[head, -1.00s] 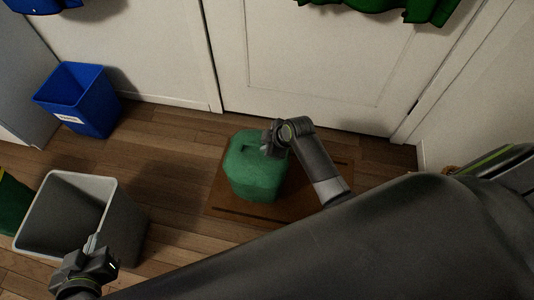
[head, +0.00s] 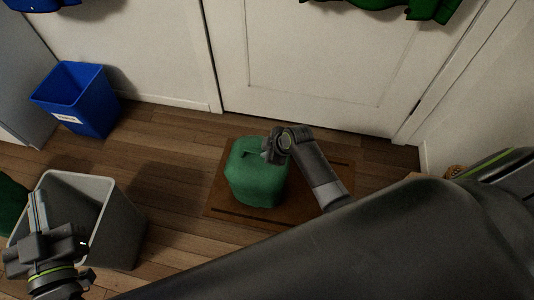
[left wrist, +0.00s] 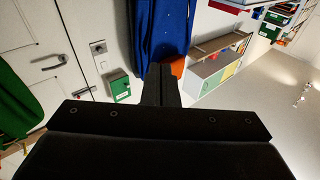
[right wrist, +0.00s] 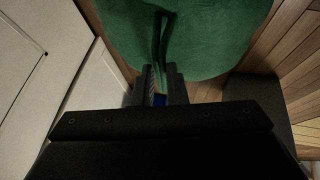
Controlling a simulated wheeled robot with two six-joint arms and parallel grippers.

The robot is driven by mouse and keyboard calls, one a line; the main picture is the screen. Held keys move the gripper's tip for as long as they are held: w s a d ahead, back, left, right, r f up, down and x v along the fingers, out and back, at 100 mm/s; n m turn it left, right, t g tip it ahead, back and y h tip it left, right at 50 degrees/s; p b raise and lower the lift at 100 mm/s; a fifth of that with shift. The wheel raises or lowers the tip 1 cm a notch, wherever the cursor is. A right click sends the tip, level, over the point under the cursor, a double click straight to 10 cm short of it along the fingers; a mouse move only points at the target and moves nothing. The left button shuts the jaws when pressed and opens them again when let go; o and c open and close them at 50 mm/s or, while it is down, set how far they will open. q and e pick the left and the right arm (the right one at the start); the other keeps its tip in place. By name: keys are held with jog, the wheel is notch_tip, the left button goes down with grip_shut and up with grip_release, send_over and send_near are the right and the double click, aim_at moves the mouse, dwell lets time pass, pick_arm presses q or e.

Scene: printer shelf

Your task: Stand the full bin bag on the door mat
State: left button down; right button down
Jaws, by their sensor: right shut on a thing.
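The full bin bag (head: 258,181) is a green, rounded block. In the head view it stands upright on the brown door mat (head: 306,205), toward its left side, and looks to rest on it. My right gripper (head: 269,150) is at the bag's top and is shut on its raised top fold, which shows between the fingers in the right wrist view (right wrist: 160,40). My left gripper (head: 38,205) is over the left part of the grey bin, fingers together and empty. The left wrist view shows its fingers (left wrist: 161,80) touching, with nothing between them.
The open grey bin (head: 122,232) stands left of the mat. A blue bin (head: 85,105) is by the wall. The white door (head: 320,75) rises behind the mat. Green cloth hangs at the top. Wood floor lies clear between bin and mat.

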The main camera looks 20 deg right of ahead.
pick_arm(q)
jog(key=shift+s+d+r+m+t+h, duration=0.1)
jog(key=shift+s+r+m+t, duration=0.05)
jog(key=shift+r+t, duration=0.55)
jog(key=shift+s+d+r+m+t+h, duration=0.15)
jog(key=shift+r+t, duration=0.2)
jog(key=shift+r, duration=0.6)
jog(key=shift+s+d+r+m+t+h, duration=0.1)
jog(key=shift+s+r+t, duration=0.05)
jog(key=shift+r+t, duration=0.55)
pick_arm(e)
jog(key=shift+w+f, duration=0.1)
jog(key=shift+f, duration=0.55)
pick_arm(q)
jog(key=shift+r+b, duration=0.15)
jog(key=shift+b, duration=0.15)
pick_arm(e)
jog(key=shift+f, duration=0.1)
jog(key=c, duration=1.5)
grip_release()
jog(key=shift+f, duration=0.1)
pick_arm(q)
jog(key=shift+r, duration=0.15)
pick_arm(e)
jog(key=shift+o, duration=0.2)
